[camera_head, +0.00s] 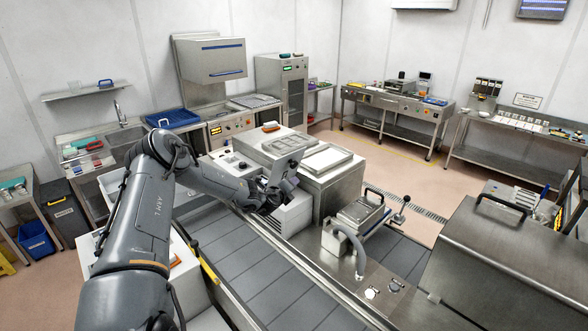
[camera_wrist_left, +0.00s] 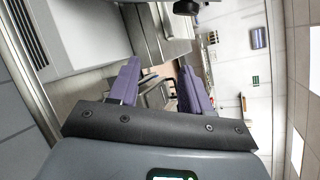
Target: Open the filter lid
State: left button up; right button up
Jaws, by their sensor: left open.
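A square steel lid with a dark bar handle (camera_head: 360,212) lies flat and looks shut on a unit over the conveyor, beside a bent grey hose (camera_head: 350,245). It may be the filter lid, but no label can be read. My left gripper (camera_head: 277,193) is to the left of this lid, in front of a white vented machine (camera_head: 292,217). In the left wrist view, its purple fingers (camera_wrist_left: 160,78) stand apart with nothing held between them. A dark knob-like part (camera_wrist_left: 186,7) shows beyond them. My right gripper is not in view.
A lever with a black knob (camera_head: 401,210) stands just right of the lid. A large steel cover (camera_head: 490,250) fills the right front. The grey conveyor (camera_head: 245,260) runs below my left arm.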

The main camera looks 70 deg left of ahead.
pick_arm(q)
send_near(293, 167)
jog(key=shift+y, duration=0.3)
jog(key=b+x, duration=1)
jog(key=shift+d+f, duration=0.1)
jog(key=shift+f, duration=0.1)
jog(key=shift+w+a+r+b, duration=0.1)
jog(key=shift+w+a+b, duration=0.3)
jog(key=shift+b, duration=0.8)
jog(key=shift+c, duration=0.3)
